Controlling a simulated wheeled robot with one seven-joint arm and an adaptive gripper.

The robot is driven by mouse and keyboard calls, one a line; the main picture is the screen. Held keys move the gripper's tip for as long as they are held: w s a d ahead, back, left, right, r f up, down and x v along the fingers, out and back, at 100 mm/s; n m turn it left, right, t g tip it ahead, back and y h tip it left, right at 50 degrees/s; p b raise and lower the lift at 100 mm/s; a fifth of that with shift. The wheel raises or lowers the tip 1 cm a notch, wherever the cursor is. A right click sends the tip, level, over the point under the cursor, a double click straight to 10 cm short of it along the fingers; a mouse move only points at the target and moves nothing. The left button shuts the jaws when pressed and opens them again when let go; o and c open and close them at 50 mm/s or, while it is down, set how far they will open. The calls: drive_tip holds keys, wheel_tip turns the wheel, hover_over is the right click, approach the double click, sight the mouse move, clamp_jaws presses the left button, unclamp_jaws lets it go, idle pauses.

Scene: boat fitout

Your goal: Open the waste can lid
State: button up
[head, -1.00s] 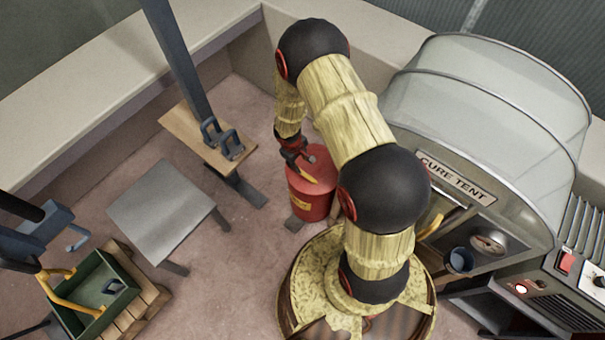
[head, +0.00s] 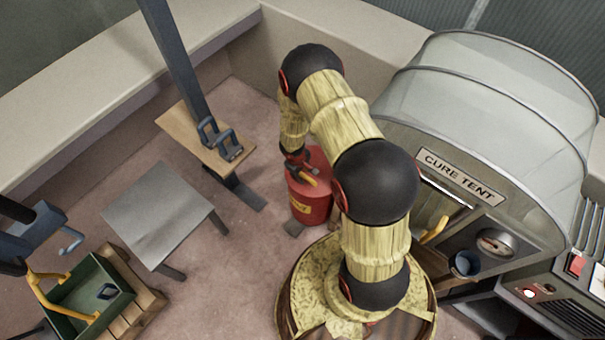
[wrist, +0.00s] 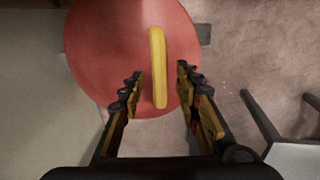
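The red waste can (head: 311,203) stands on the floor beside my base, with a yellow label on its side. Its round red lid (wrist: 105,50) fills the upper middle of the wrist view and looks closed. A yellow bar handle (wrist: 158,68) runs across the lid; it also shows in the head view (head: 308,179). My gripper (wrist: 161,82) is open above the lid, with one finger on each side of the handle's near end. I see a gap between the handle and both fingers. In the head view my gripper (head: 300,165) is partly hidden by the arm.
The cure tent (head: 460,180) stands right of the can. A grey table (head: 160,215) and a wooden shelf (head: 195,140) with dark clamps stand to the left. A green toolbox (head: 95,295) is at lower left. Pale bench walls (head: 330,50) run behind the can.

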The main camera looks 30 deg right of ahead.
drive_tip(key=shift+c, duration=1)
clamp_jaws()
